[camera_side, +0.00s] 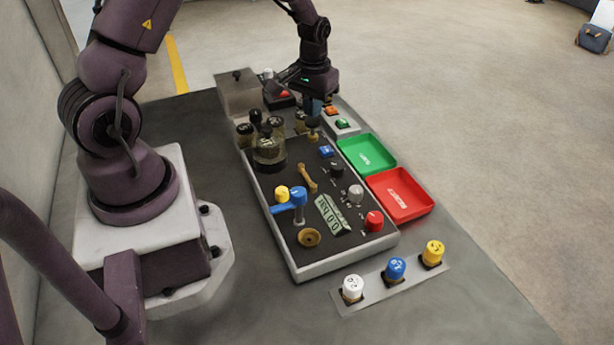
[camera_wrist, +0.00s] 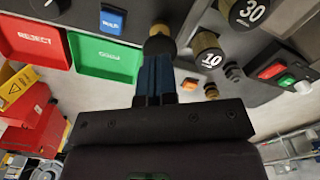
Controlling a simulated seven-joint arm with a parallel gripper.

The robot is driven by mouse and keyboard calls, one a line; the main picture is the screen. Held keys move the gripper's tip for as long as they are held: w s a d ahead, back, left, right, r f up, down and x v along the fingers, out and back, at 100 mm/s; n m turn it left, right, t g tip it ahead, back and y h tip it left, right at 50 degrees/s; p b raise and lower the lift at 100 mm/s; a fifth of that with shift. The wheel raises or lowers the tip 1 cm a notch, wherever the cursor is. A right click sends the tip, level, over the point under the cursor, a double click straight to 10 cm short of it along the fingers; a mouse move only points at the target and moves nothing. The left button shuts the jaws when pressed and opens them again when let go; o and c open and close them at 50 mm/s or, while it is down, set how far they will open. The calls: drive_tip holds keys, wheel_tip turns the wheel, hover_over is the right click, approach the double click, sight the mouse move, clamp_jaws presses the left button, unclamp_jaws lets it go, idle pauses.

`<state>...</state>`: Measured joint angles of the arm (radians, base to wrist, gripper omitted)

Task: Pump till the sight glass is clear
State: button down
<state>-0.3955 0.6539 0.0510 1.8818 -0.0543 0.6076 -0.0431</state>
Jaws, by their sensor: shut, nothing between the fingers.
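My gripper (camera_side: 314,112) is shut and empty, pointing down at the far end of the dark panel. In the wrist view its blue-grey fingers (camera_wrist: 157,80) are right at a small brass knob with a dark top (camera_wrist: 158,38); I cannot tell whether they touch. The knob also shows below the fingers in the side view (camera_side: 313,132).
Green (camera_side: 366,153) and red (camera_side: 401,195) trays lie right of the panel. Capped cylinders marked 10 (camera_wrist: 208,52) and 30 (camera_wrist: 244,14) stand close to my fingers. A blue-handled valve (camera_side: 292,198) is nearer. White, blue and yellow knobs line a front strip (camera_side: 375,296).

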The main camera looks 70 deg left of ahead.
drive_tip(key=shift+f, duration=0.15)
drive_tip(key=shift+f, duration=1.5)
drive_tip(key=shift+r, duration=3.05)
drive_tip(key=s+d+r+m+t, duration=0.2)
drive_tip(key=s+d+r+m, duration=0.1)
drive_tip(key=s+d+r, duration=0.5)
drive_tip(key=s+d+r+m+t, duration=0.3)
drive_tip(key=s+d+r, duration=0.5)
drive_tip(key=r, duration=0.5)
drive_tip(key=shift+s+d+r+t, duration=0.2)
drive_tip(key=shift+d+t, duration=0.1)
drive_tip(key=shift+d, duration=0.1)
